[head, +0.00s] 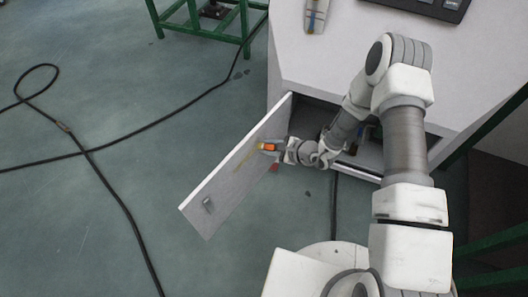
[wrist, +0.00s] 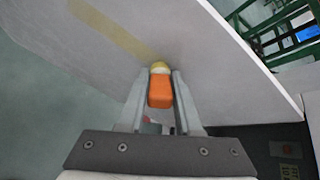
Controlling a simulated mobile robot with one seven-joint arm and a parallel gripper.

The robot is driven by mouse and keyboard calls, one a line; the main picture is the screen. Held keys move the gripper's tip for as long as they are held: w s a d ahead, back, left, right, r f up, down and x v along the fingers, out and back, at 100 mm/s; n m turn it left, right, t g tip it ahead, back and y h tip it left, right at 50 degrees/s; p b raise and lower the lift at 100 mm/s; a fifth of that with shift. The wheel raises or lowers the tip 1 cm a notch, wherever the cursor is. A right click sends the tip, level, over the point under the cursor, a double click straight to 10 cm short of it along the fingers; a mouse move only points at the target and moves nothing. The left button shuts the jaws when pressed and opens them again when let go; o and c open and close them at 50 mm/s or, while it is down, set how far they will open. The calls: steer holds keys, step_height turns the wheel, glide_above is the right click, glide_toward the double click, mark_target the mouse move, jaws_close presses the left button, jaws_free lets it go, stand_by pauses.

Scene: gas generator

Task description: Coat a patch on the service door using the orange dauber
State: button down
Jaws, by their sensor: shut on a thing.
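The service door (head: 225,185) hangs open from the grey-white cabinet in the head view, with a small handle near its lower end. The orange dauber (wrist: 160,92) is held between the two fingers of my gripper (wrist: 160,105). Its pale yellow tip (wrist: 160,67) is at the door panel and appears to touch it. A yellowish strip of coating (wrist: 112,28) runs on the door from the upper left down toward the tip. The strip shows faintly in the head view beside my gripper (head: 268,148). The far end of the tip's contact is partly hidden by the orange body.
The cabinet (head: 325,70) stands behind the door, its compartment open and dark beside my arm. Black cables (head: 105,180) lie on the green floor at left. Green metal stands (head: 245,25) are at the top and right. Floor left of the door is otherwise clear.

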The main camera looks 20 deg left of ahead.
steer(key=shift+w+d, duration=0.1)
steer(key=shift+w, duration=0.2)
steer(key=s+d, duration=0.2)
steer(key=d, duration=0.3)
steer(key=shift+d, duration=0.35)
steer(key=shift+d, duration=0.1)
steer(key=d, duration=0.1)
steer(key=s+d, duration=0.1)
steer(key=shift+d, duration=0.35)
steer(key=shift+a, duration=0.15)
stand_by(1.5)
steer(key=shift+w+a+b, duration=0.3)
steer(key=shift+w+a, duration=0.1)
steer(key=shift+a, duration=0.8)
steer(key=shift+w+a+b, duration=0.3)
steer(key=shift+w+a, duration=0.1)
steer(key=shift+a, duration=0.8)
steer(key=shift+w+a+b, duration=0.3)
steer(key=shift+w+a, duration=0.1)
steer(key=shift+a, duration=0.8)
